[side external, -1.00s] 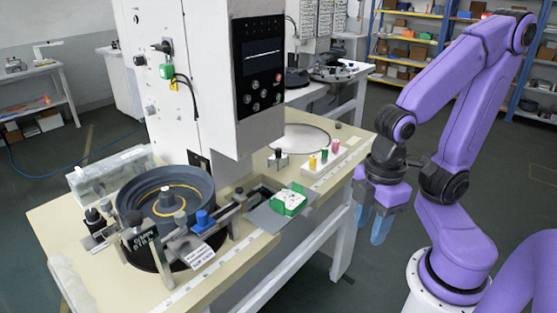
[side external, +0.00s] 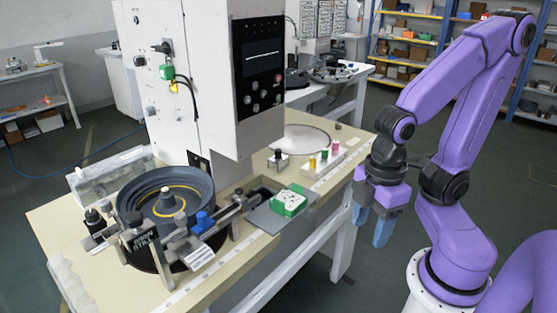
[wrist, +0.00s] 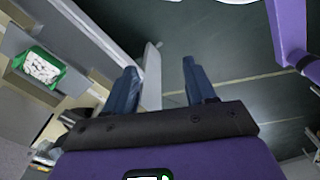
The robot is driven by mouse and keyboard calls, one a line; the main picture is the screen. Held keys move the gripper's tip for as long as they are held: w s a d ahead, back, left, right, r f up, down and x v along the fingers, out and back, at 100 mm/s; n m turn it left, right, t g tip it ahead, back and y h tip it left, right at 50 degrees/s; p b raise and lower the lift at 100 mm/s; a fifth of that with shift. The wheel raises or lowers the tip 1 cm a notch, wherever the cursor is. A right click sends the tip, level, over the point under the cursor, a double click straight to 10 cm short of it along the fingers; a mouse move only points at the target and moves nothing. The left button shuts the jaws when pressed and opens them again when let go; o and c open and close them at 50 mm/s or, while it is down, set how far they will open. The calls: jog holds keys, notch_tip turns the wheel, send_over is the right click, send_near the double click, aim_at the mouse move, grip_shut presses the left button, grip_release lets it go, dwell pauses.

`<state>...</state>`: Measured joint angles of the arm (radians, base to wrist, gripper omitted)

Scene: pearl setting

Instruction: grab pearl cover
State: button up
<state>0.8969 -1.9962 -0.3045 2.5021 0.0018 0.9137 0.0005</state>
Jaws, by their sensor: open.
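No part is clearly recognisable as the pearl cover. A green open box with white pieces (side external: 288,202) sits on a grey tray (side external: 262,218) at the front right of the bench. The box also shows at the left of the wrist view (wrist: 38,66). My gripper (side external: 373,226) hangs in the air off the bench's right edge, pointing down, to the right of the box and apart from it.
A machine column (side external: 258,90) rises over the bench (side external: 245,245). A round grey bowl (side external: 165,198) stands at the left. Small coloured bottles stand on a white block (side external: 322,168). A flat round plate (side external: 303,138) lies behind them.

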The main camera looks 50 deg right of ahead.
jog(key=w+a+f+m+t+y, duration=0.2)
jog(key=w+a+f+m, duration=0.15)
jog(key=w, duration=0.55)
jog(key=m+t+h, duration=0.6)
jog(key=m+t, duration=0.5)
jog(key=m, duration=0.1)
send_over(280, 151)
jog(key=s+a, duration=0.2)
jog(key=s, duration=0.4)
jog(key=s+a, duration=0.3)
jog(key=s, duration=0.4)
notch_tip(280, 151, down, 3)
jog(key=x, duration=1.2)
jog(key=shift+d+f, duration=0.2)
jog(key=shift+d, duration=0.1)
jog(key=shift+w+d+f, duration=0.25)
jog(key=shift+w+d, duration=0.2)
jog(key=shift+w, duration=0.3)
jog(key=shift+w+d+f, duration=0.3)
jog(key=shift+w+d, duration=0.15)
jog(key=shift+w, duration=0.3)
jog(key=shift+x, duration=0.85)
jog(key=shift+a, duration=0.1)
jog(key=shift+c, duration=0.3)
grip_shut()
